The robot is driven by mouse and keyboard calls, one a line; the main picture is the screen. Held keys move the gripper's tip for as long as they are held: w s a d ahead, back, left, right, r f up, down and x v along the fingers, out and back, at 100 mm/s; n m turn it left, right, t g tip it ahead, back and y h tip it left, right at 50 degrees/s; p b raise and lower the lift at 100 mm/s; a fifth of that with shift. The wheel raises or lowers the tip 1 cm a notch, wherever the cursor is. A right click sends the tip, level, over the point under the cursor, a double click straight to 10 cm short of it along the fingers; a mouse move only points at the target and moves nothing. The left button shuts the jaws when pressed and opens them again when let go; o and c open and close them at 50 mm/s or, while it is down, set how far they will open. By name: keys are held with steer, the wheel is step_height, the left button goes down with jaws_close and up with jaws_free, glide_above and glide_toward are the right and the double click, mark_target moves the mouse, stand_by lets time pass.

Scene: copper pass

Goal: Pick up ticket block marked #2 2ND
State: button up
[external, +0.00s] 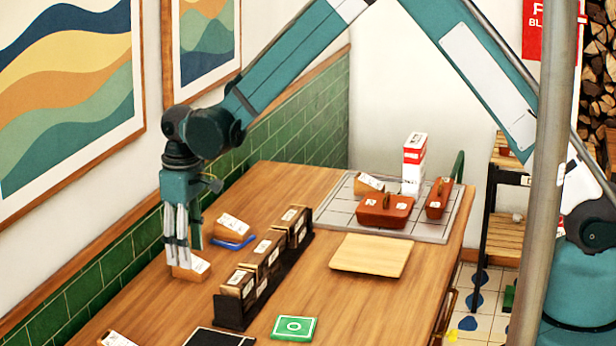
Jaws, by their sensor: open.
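My gripper (183,244) points down at the left side of the wooden table. It is open, with its fingers at a small wooden block with a white label (194,268). The fingers overlap part of this block in the picture, and I cannot tell whether they touch it. Similar labelled blocks are one behind it by a blue item (232,226), one at the front left edge (118,340) and one on the grey tiled slab (368,184). The labels are too small to read, so I cannot tell which block is marked #2 2ND.
A dark rack (234,314) holding several labelled boxes stands right of my gripper. A pale board (370,255), a green card (295,328) and a black mat (218,338) lie nearby. Brown containers (384,212) and a red-white carton (413,165) stand on the slab.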

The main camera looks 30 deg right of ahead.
steer(key=shift+f, duration=1.6)
steer(key=c, duration=1)
